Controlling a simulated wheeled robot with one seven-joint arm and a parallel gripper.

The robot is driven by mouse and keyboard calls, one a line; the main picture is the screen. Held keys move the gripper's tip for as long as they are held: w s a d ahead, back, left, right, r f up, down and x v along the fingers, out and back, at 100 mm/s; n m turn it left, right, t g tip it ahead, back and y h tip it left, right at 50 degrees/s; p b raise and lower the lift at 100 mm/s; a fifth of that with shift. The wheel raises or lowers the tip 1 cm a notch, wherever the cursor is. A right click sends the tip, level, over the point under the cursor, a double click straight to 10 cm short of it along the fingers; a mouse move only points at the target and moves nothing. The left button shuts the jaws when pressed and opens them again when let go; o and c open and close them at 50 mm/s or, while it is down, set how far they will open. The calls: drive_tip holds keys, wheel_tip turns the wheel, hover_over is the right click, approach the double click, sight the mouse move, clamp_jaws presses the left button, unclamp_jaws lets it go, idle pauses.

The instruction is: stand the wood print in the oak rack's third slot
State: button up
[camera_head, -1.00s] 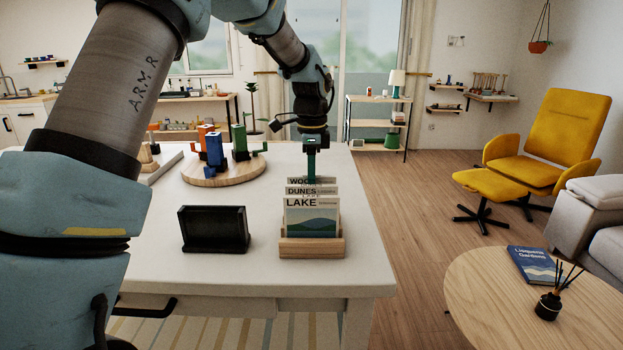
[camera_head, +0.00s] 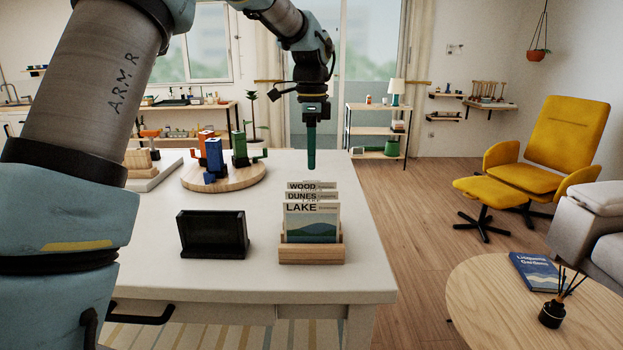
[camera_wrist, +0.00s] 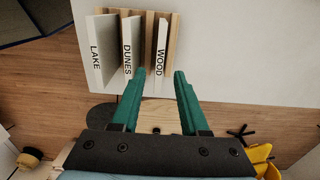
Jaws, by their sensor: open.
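The oak rack (camera_head: 311,256) stands near the right edge of the white table. It holds three prints in a row, LAKE (camera_head: 312,226) in front, DUNES (camera_head: 300,196) behind it and the wood print (camera_head: 302,186) at the back. In the wrist view the wood print (camera_wrist: 162,46) stands on edge in the rack, third along from LAKE, between oak slats. My gripper (camera_head: 311,167) is open and empty, pointing down above the back of the rack. The print's lower edge is hidden in the head view.
A black holder (camera_head: 213,235) stands empty-looking left of the rack. A round wooden board (camera_head: 224,178) with coloured block shapes sits further back. A round coffee table (camera_head: 500,285) with a book and a reed diffuser stands to the right.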

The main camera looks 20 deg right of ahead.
drive_tip(key=shift+r, duration=2.35)
drive_tip(key=a+f+n, duration=0.5)
drive_tip(key=a+n, duration=0.1)
drive_tip(key=a, duration=0.5)
drive_tip(key=a+f+n, duration=0.5)
drive_tip(key=a+n, duration=0.1)
drive_tip(key=a, duration=0.5)
drive_tip(key=s+a+f+n, duration=0.3)
drive_tip(key=s+a+n, duration=0.2)
drive_tip(key=a, duration=0.2)
drive_tip(key=s+a+f+n+t, duration=0.1)
drive_tip(key=s+a+f+n, duration=0.3)
drive_tip(key=s+a+n, duration=0.1)
drive_tip(key=s+a, duration=0.1)
drive_tip(key=a, duration=0.1)
drive_tip(key=shift+a+t, duration=0.3)
drive_tip(key=shift+a, duration=0.05)
